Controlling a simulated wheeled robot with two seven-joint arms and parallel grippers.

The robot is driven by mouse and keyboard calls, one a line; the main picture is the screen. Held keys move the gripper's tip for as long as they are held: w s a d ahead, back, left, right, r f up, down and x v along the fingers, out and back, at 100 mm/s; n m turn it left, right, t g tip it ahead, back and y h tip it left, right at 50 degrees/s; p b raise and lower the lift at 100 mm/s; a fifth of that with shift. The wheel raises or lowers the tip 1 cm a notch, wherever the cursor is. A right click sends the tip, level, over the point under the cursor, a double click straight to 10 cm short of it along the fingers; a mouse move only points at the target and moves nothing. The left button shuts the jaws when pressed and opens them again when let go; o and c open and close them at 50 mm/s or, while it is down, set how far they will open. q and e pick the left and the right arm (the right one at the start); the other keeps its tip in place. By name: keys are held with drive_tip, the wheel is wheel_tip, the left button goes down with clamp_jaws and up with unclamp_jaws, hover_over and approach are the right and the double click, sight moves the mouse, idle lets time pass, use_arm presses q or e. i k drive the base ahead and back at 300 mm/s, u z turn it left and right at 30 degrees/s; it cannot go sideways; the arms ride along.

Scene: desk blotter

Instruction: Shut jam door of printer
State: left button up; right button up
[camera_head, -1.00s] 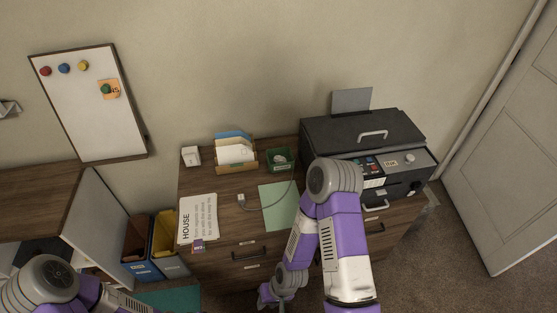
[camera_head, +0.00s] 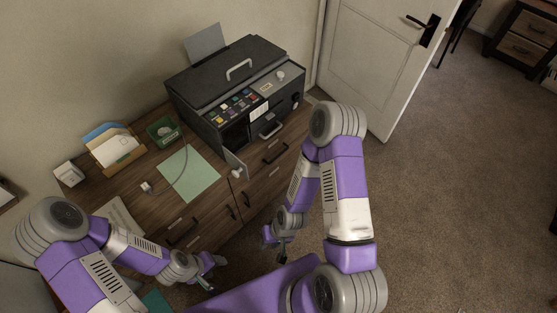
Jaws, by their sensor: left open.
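The black and grey printer (camera_head: 225,75) stands on the wooden desk at the back, with a handle on its lid and coloured buttons on its front panel. A small grey jam door (camera_head: 233,162) with a knob stands swung out below the front, beside a dark opening (camera_head: 235,137). My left gripper (camera_head: 213,272) is open and empty, low in front of the desk and well short of the door. My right gripper (camera_head: 277,245) hangs in front of the drawers, below and right of the door. Its fingers are too small to read.
A green sheet (camera_head: 188,174) with a cable across it, a green box (camera_head: 164,131) and a letter holder (camera_head: 118,155) are on the desk left of the printer. A white door (camera_head: 375,60) stands at the right. Carpet (camera_head: 440,190) is clear there.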

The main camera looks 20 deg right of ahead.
sight(241, 168)
drive_tip(key=z, duration=1.4)
drive_tip(key=i, duration=0.35)
drive_tip(key=u, duration=0.95)
